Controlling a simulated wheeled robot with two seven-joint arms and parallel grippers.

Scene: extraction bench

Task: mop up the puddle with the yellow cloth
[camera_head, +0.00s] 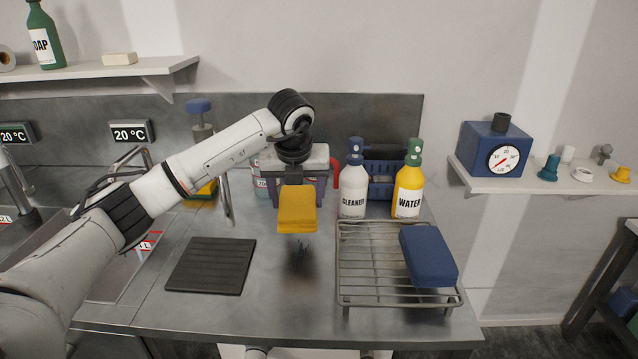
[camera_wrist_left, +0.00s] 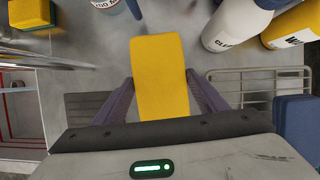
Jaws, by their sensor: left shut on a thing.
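My left gripper (camera_head: 296,184) is shut on the yellow cloth (camera_head: 297,210), a thick folded pad held above the steel bench. In the left wrist view the cloth (camera_wrist_left: 160,76) sits between the two fingers. A dark smudge (camera_head: 300,255) lies on the bench below the cloth; I cannot tell whether it is the puddle or a shadow. No clear puddle outline shows. My right gripper is not in view.
A dark ribbed mat (camera_head: 211,266) lies left of the cloth. A wire rack (camera_head: 372,270) with a blue block (camera_head: 428,256) stands to the right. Cleaner (camera_head: 353,190) and water (camera_head: 407,190) bottles stand behind the rack. The bench's front middle is clear.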

